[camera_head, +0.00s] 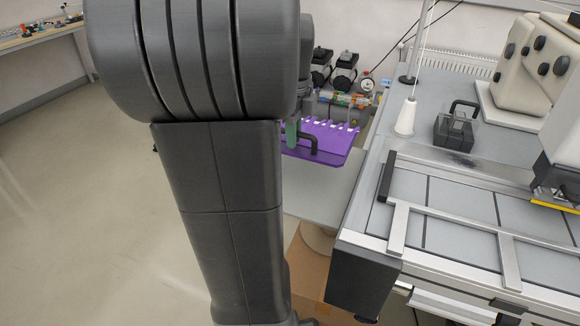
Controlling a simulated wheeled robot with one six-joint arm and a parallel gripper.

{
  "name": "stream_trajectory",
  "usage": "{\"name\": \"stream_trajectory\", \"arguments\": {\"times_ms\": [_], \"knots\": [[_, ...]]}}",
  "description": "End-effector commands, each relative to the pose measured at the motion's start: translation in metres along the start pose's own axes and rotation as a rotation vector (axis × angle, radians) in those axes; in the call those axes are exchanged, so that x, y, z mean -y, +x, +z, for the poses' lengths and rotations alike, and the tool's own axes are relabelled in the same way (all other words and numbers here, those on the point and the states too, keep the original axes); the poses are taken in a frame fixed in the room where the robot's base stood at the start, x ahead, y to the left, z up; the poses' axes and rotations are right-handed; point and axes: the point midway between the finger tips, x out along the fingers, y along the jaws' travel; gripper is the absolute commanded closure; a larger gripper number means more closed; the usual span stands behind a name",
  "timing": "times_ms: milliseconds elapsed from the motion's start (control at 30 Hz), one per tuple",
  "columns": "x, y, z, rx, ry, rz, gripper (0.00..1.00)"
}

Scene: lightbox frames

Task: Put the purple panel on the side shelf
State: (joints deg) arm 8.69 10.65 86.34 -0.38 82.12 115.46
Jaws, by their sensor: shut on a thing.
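The purple panel (335,157) shows right of my arm in the head view, flat, with a black handle and a row of light slots along its far edge. Its left part is hidden behind my arm. My gripper (292,133) is mostly hidden too; a green finger shows at the handle's left end, and it is shut on the panel. The grey side shelf (325,192) lies under and in front of the panel, left of the bench. I cannot tell whether the panel touches the shelf or hangs above it.
The large bench (465,215) with metal rails stands close on the right. Pumps (335,68) and a gauge are behind the panel. A cardboard box (308,268) is below the shelf. Open floor lies left.

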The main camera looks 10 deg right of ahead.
Motion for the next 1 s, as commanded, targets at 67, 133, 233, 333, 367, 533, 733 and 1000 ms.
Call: {"name": "stream_trajectory", "arguments": {"times_ms": [67, 133, 233, 333, 367, 533, 733, 1000], "knots": [[-0.001, 0.015, 0.0, -0.002, -0.001, 0.004, 1.0], [-0.001, 0.029, 0.0, -0.002, -0.001, 0.004, 1.0], [-0.002, 0.046, 0.0, -0.002, -0.001, 0.003, 1.0], [-0.001, 0.056, 0.0, -0.001, -0.001, 0.002, 1.0], [-0.001, 0.057, 0.0, -0.001, -0.001, 0.001, 1.0], [-0.002, 0.074, 0.0, -0.002, -0.001, 0.003, 1.0], [-0.002, 0.096, 0.0, -0.001, -0.001, 0.001, 1.0], [-0.002, 0.097, 0.0, 0.0, -0.001, 0.001, 0.86]]}}
